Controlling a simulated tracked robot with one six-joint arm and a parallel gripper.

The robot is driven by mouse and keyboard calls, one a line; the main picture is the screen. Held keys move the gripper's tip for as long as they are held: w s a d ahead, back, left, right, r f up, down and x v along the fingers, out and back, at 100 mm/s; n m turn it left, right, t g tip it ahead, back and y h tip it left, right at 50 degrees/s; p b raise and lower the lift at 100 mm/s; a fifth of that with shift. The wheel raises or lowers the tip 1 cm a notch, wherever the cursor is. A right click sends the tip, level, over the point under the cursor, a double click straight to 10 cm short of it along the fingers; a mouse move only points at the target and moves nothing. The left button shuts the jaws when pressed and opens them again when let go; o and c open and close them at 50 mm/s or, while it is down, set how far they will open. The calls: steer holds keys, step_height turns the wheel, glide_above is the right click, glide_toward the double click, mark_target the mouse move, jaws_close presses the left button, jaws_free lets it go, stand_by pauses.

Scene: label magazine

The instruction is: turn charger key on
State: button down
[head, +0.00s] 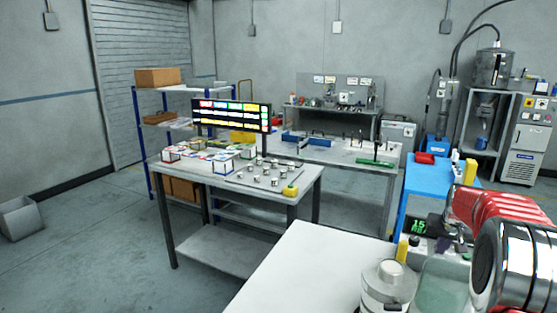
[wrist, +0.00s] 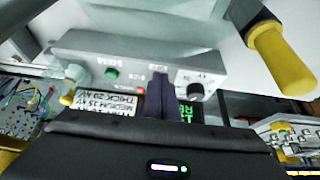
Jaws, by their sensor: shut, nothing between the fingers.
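A grey charger-like box (wrist: 130,62) fills the upper middle of the wrist view, with its lettering upside down. Its face has a green button (wrist: 112,73), a small red part (wrist: 140,90), a black round knob (wrist: 196,91) and a green-lit display (wrist: 186,112). I cannot tell for sure which control is the key. My gripper (wrist: 161,82) is shut and empty, its dark fingers in front of the panel, left of the black knob; contact is unclear. In the head view the green display (head: 420,226) shows beside my red arm at the right.
A yellow-ended handle (wrist: 282,58) stands close at the upper right of the wrist view. A white-topped table (head: 300,265) and a blue bench (head: 428,180) lie near the arm in the head view. A glass-like jar (head: 385,285) stands at the front.

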step_height(320, 180, up, 6)
stand_by(0.9)
